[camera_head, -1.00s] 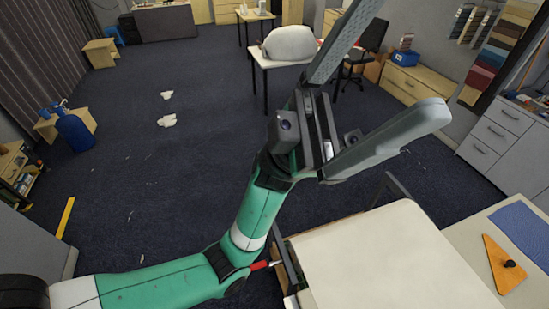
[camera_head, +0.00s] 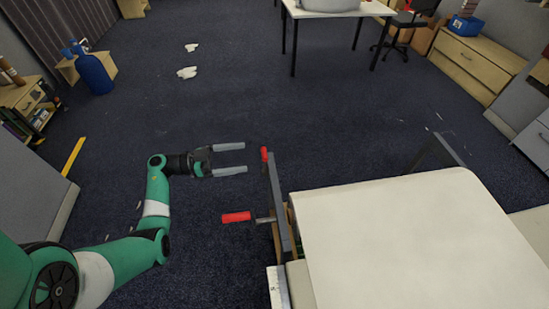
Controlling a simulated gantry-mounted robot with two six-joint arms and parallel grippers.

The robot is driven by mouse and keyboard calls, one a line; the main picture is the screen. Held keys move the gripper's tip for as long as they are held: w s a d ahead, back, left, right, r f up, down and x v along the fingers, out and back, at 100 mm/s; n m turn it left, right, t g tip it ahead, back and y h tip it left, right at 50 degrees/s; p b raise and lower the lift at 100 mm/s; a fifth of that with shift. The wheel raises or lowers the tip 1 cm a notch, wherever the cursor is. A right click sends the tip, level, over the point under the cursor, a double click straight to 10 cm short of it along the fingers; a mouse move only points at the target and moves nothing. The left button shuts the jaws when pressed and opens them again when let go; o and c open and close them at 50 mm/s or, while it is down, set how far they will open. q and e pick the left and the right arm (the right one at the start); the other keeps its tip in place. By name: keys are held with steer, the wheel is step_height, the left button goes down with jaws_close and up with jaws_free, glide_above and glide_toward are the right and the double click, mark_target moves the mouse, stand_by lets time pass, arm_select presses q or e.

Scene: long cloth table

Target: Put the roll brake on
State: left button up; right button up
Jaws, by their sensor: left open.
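A cream cloth roll or covered table end (camera_head: 410,240) fills the lower right, with a dark upright frame bar (camera_head: 279,205) along its left end. A small red knob (camera_head: 264,154) sits at the far top of that bar. A larger red handle (camera_head: 237,217) sticks out to the left on a short metal shaft. I cannot tell which red part is the roll brake. My left gripper (camera_head: 244,158) is open and empty, with its fingers pointing right. Its tips are a little left of the red knob and beyond the red handle, apart from both. My right gripper is out of view.
A dark angled bracket (camera_head: 437,152) stands at the far side of the cloth table. Open dark carpet lies left of and beyond the frame. A white table (camera_head: 335,10) and wooden drawers (camera_head: 470,65) stand farther back.

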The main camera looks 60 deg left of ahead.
arm_select(q)
steer(key=b+x, duration=0.2)
steer(key=x, duration=0.8)
steer(key=shift+w+d+f, duration=0.1)
steer(key=shift+w+d, duration=0.05)
steer(key=shift+w, duration=0.1)
steer(key=shift+w+d, duration=0.15)
steer(key=shift+w, duration=0.3)
jaws_close()
